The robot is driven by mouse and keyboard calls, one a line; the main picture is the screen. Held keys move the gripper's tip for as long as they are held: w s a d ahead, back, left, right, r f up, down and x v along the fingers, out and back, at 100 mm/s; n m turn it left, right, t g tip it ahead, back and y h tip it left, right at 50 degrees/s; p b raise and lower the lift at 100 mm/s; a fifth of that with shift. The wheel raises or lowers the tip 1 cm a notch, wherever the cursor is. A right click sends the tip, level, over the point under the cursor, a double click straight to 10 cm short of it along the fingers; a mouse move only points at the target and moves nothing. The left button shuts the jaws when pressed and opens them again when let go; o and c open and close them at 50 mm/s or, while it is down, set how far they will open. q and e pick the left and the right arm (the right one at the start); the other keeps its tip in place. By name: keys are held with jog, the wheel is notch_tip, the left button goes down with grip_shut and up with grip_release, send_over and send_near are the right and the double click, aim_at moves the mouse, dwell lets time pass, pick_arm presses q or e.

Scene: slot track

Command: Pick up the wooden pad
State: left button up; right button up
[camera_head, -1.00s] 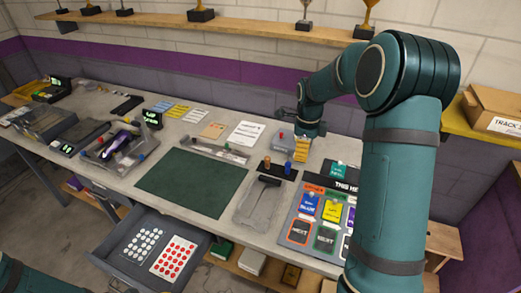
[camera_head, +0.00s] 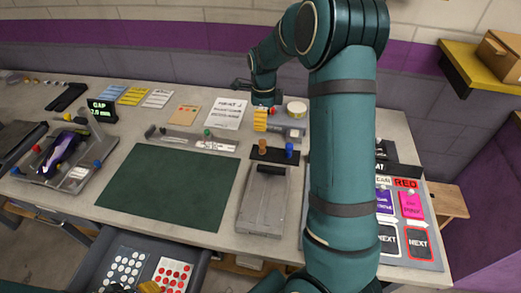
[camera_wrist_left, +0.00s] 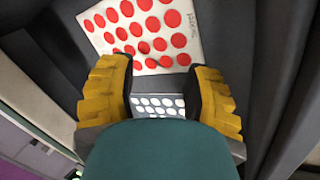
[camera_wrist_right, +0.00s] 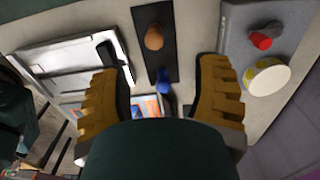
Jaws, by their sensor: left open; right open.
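No thing is clearly recognisable as a wooden pad. The nearest match is a brown, wood-coloured knob-like piece (camera_head: 262,146) on a black strip (camera_head: 273,156), beside a blue one (camera_head: 289,150). My right gripper (camera_head: 260,118) is open and empty, just behind that strip. In the right wrist view, the brown piece (camera_wrist_right: 154,38) and blue piece (camera_wrist_right: 164,82) show between the spread fingers. My left gripper (camera_wrist_left: 160,85) is open over the drawer, above a sheet of red dots (camera_wrist_left: 145,28) and a sheet of white dots (camera_wrist_left: 157,104); only its yellow tip shows in the head view.
A grey tray (camera_head: 262,205) lies in front of the strip. A green mat (camera_head: 170,185) lies left of it. A tan card (camera_head: 185,115) lies further back. A round cream item (camera_head: 297,109) and grey block (camera_head: 290,132) stand close to my right gripper. An open drawer (camera_head: 195,268) juts out in front.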

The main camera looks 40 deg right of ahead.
aim_at(262, 141)
pick_arm(q)
jog(key=shift+s+f+b, duration=0.3)
jog(key=shift+f, duration=0.05)
pick_arm(e)
jog(key=f, duration=0.4)
jog(key=shift+s+f, duration=0.2)
jog(key=shift+f, duration=0.15)
jog(key=shift+w+f, duration=0.1)
jog(key=shift+f, duration=0.4)
pick_arm(q)
jog(key=shift+f, duration=0.1)
pick_arm(e)
jog(key=shift+a+f, duration=0.15)
jog(key=shift+f, duration=0.3)
pick_arm(q)
jog(key=shift+s+f+b, duration=0.1)
jog(key=shift+f+b, duration=0.3)
jog(key=shift+b, duration=0.1)
pick_arm(e)
jog(key=f, duration=0.4)
jog(key=shift+s+a+f, duration=0.15)
jog(key=shift+s+f, duration=0.05)
grip_shut()
